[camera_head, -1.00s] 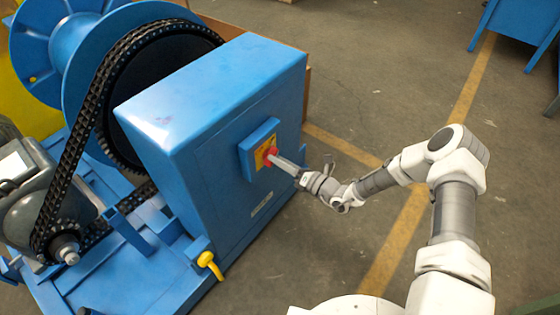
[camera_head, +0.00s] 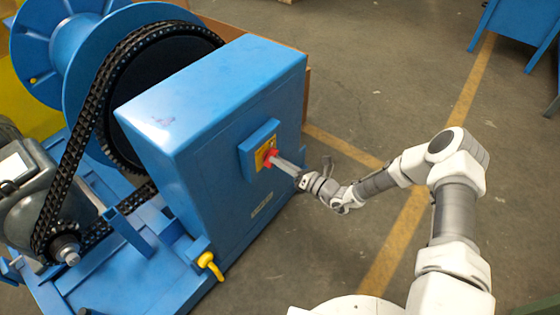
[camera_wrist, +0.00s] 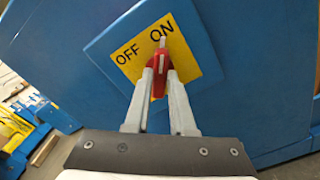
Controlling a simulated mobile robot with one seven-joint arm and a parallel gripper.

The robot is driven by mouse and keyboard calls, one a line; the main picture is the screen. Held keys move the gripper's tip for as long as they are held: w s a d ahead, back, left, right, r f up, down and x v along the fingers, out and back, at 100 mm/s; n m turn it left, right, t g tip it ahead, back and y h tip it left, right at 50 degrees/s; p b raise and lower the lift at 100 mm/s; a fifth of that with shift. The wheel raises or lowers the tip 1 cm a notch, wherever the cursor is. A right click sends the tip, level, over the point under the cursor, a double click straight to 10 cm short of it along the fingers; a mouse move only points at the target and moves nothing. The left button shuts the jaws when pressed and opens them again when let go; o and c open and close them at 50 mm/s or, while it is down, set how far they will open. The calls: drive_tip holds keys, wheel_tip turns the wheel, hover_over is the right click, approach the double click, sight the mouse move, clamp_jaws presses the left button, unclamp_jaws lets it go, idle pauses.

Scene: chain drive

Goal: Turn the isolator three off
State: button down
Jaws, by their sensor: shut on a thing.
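The isolator is a red rotary handle (camera_wrist: 161,62) on a yellow plate (camera_wrist: 185,66) marked OFF and ON, fixed to a blue box on the machine cabinet. In the wrist view the white mark on the handle points up, close to the word ON. My gripper (camera_wrist: 160,72) is shut on the red handle, with one finger on each side of it. In the head view my gripper (camera_head: 277,160) reaches the red handle from the right, and its fingertips partly hide the handle. The plate's lettering is too small to read there.
The blue cabinet (camera_head: 210,100) stands beside a large chain (camera_head: 75,150) and a blue reel (camera_head: 60,50). A yellow handle (camera_head: 210,264) sticks out low at the cabinet's front.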

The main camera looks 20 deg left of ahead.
drive_tip(key=shift+s+n+p, duration=0.15)
drive_tip(key=shift+n+p, duration=2.6)
drive_tip(key=shift+n, duration=5.45)
drive_tip(key=c, duration=0.8)
unclamp_jaws()
drive_tip(key=shift+o, duration=0.2)
drive_tip(key=p+v, duration=0.2)
drive_tip(key=v, duration=1.5)
drive_tip(key=shift+d, duration=0.15)
